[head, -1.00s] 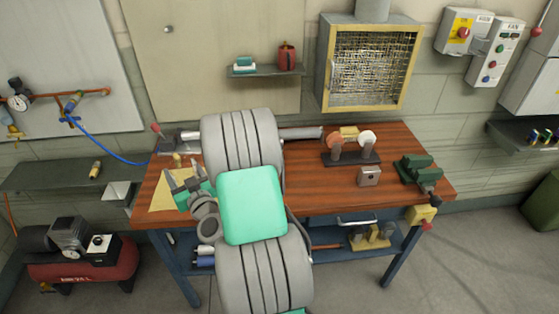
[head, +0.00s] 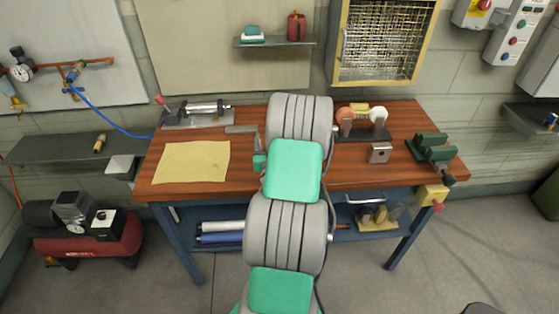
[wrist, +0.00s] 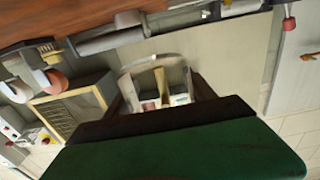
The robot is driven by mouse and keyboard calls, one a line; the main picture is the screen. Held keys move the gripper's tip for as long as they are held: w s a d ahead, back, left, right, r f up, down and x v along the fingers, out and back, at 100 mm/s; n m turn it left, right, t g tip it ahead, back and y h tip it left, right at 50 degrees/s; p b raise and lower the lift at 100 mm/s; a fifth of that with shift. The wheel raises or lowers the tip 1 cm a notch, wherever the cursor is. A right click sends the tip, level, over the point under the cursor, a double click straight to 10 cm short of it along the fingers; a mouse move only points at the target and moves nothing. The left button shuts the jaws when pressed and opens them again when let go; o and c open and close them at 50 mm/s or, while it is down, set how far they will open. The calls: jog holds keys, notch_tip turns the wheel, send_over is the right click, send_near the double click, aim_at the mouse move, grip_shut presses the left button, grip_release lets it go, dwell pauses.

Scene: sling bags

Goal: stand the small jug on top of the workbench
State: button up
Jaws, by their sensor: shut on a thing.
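My gripper (wrist: 158,74) is shut on a small pale grey thing with a curved rim (wrist: 149,62), seen between the dark fingers in the wrist view; I take it for the small jug. In the head view the gripper (head: 251,138) is mostly behind my own arm, over the middle of the workbench (head: 205,194), and the jug is hidden. The bench's brown wooden top also shows in the wrist view (wrist: 60,18). Whether the jug is upright or touches the bench, I cannot tell.
A yellow cloth (head: 192,162) lies on the bench's left. A grinder (head: 362,124), a small metal block (head: 379,153) and a green vice (head: 431,148) stand on the right. A red can (head: 296,27) is on the wall shelf (head: 275,42). Bare wood lies in front of the metal block.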

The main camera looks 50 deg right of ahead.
jog(key=f, duration=0.1)
jog(key=d+f, duration=0.2)
jog(key=shift+s+d, duration=0.1)
jog(key=shift+s, duration=0.15)
jog(key=f, duration=0.3)
jog(key=shift+s+d+f+b, duration=0.2)
jog(key=shift+d+f+b, duration=0.15)
jog(key=shift+d+b, duration=0.05)
jog(key=shift+f, duration=0.3)
jog(key=o, duration=1.5)
